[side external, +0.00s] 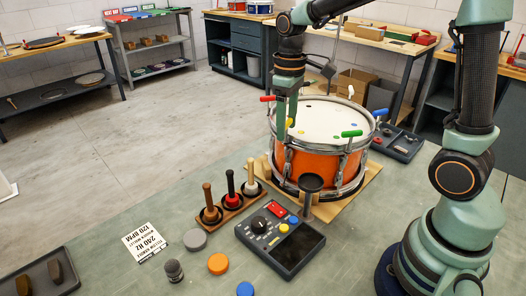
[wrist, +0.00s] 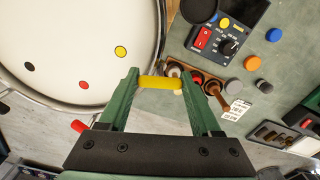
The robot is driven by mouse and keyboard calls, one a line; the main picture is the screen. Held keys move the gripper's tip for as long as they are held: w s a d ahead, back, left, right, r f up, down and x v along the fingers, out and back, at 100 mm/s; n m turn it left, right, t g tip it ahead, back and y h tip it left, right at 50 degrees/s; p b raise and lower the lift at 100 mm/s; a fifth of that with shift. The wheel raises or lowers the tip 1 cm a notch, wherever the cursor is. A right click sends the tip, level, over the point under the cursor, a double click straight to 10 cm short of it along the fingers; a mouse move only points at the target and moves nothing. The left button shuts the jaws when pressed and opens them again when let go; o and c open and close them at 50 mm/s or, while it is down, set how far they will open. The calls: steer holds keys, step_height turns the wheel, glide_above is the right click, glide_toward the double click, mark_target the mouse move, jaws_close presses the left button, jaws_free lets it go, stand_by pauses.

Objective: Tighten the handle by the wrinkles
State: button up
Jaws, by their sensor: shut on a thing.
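An orange snare drum (side external: 305,165) with a white head (side external: 325,118) stands on a wooden board. Bar handles rise around its rim: red (side external: 267,99), white (side external: 350,91), blue (side external: 380,112) and green (side external: 351,134). My gripper (wrist: 160,86) is shut on the yellow handle (wrist: 160,82), which lies crosswise between its fingertips. In the side view my gripper (side external: 287,122) points down at the drum's near-left rim, and the fingers mostly hide the yellow handle. Coloured dots mark the head, including a yellow dot (wrist: 120,51) and a red dot (wrist: 83,85). I cannot make out wrinkles in either view.
A dark control box (side external: 281,236) and a wooden rack of mallets (side external: 231,203) stand near the drum. A dark round pad on a post (side external: 311,184) stands close to its front. Coloured pucks (side external: 218,264) and a printed card (side external: 142,241) lie on the bench.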

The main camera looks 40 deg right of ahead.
steer(key=shift+r, duration=0.1)
stand_by(0.3)
steer(key=o, duration=1.4)
step_height(320, 180, up, 12)
steer(key=shift+r, duration=0.1)
steer(key=shift+s, duration=0.1)
steer(key=m+t, duration=0.4)
steer(key=t, duration=0.2)
glide_toward(287, 122)
steer(key=s+f, duration=0.1)
steer(key=s+a+f, duration=0.1)
steer(key=s, duration=0.1)
steer(key=s+f, duration=0.1)
steer(key=s, duration=0.1)
steer(key=shift+a, duration=0.35)
